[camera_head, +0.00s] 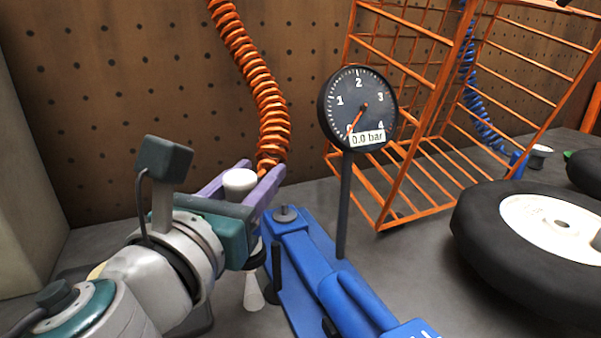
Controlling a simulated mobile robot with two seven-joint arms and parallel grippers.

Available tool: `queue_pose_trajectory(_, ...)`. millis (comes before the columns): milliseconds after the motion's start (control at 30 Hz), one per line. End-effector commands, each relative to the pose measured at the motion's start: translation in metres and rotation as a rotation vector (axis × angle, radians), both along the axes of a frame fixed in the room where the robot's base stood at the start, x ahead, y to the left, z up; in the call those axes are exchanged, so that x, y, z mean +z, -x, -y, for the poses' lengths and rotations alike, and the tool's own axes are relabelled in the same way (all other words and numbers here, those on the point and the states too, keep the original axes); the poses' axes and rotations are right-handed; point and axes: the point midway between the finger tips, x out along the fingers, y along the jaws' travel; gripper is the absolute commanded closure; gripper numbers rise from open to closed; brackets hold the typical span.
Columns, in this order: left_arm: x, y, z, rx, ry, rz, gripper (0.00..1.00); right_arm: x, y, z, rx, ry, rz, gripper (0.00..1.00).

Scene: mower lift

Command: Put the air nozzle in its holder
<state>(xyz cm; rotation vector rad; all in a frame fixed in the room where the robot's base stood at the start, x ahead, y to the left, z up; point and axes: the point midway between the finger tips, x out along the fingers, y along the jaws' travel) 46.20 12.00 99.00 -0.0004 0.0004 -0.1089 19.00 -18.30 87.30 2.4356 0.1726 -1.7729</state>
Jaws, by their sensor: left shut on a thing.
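My left gripper (264,170), with purple fingers, reaches in from the left beside the blue jack. It is shut on a white-topped piece, which appears to be the air nozzle (240,181). A black collar and a white cone (253,291) show below the gripper, seemingly part of the same piece; the middle is hidden by the gripper. An orange coiled hose (262,95) hangs down to just behind the fingertips; its join is hidden. I cannot make out the holder for certain. My right gripper is not in view.
The blue jack (290,262) lies right of the gripper. A gauge (358,107) reading 0.0 bar stands on a post behind it. An orange wire cage (400,195), a blue coiled hose (482,115) and a black-tyred wheel (490,255) are at right. A pegboard wall (120,70) closes the back.

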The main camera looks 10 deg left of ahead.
Motion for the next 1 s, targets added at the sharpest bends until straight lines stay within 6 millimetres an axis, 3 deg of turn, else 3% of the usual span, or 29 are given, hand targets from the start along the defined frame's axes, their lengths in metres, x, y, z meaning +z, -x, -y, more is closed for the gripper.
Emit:
queue_pose_trajectory(200, -0.005, 0.000, 0.000, 0.000, -0.001, 0.001, 1.00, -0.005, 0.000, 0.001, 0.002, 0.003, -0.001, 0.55)
queue_pose_trajectory(233, -0.004, 0.000, 0.000, 0.000, -0.001, 0.001, 0.56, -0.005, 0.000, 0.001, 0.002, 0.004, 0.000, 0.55)
queue_pose_trajectory(333, -0.004, 0.000, 0.000, 0.000, -0.001, 0.001, 0.46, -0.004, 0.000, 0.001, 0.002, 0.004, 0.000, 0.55)
queue_pose_trajectory(633, -0.004, 0.003, 0.000, 0.000, -0.001, -0.001, 0.46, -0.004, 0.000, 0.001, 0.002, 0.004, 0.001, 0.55)
queue_pose_trajectory(1000, -0.005, 0.034, -0.004, 0.000, -0.001, -0.002, 0.46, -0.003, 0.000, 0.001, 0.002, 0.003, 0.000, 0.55)
